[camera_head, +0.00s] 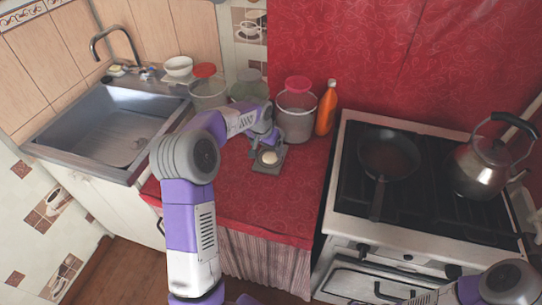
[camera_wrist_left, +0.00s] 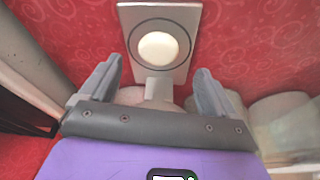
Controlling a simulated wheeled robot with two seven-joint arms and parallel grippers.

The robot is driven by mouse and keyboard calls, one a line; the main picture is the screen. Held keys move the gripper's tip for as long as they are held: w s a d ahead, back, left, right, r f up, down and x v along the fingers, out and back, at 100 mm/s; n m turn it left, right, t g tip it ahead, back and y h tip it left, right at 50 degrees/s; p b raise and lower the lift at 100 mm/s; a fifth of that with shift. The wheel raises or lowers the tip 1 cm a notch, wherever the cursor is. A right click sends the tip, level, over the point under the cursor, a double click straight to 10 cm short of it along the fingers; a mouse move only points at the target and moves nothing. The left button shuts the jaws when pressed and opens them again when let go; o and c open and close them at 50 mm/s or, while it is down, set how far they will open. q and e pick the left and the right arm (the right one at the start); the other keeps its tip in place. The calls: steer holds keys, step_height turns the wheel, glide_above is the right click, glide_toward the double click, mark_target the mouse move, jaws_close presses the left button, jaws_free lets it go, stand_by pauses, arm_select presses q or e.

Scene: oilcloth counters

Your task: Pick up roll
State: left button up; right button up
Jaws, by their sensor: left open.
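A small round cream-coloured piece, which looks like the roll (camera_head: 269,157), sits on a grey square plate (camera_head: 260,168) on the red counter. In the left wrist view the roll (camera_wrist_left: 158,47) lies inside a dark ring on the plate (camera_wrist_left: 127,20), which has a short stem toward my gripper. My left gripper (camera_head: 266,142) is over the plate, its fingers hard to make out in the head view. In the wrist view my left gripper (camera_wrist_left: 158,75) is open and empty, with the roll ahead of the gap between its fingertips. My right gripper is out of view.
A red-lidded container (camera_head: 296,117) and an orange bottle (camera_head: 326,108) stand behind and right of the plate. A stove with a frying pan (camera_head: 388,154) and kettle (camera_head: 482,163) is at right. A sink (camera_head: 105,125) is at left. The counter front is clear.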

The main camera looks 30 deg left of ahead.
mark_target(270, 156)
arm_select(q)
steer(key=b+x, duration=0.1)
steer(key=x, duration=0.3)
steer(key=shift+w+d+f+b, duration=0.15)
steer(key=shift+f+b, duration=0.15)
steer(key=shift+f, duration=0.05)
steer(key=shift+r, duration=0.1)
steer(key=c, duration=1.1)
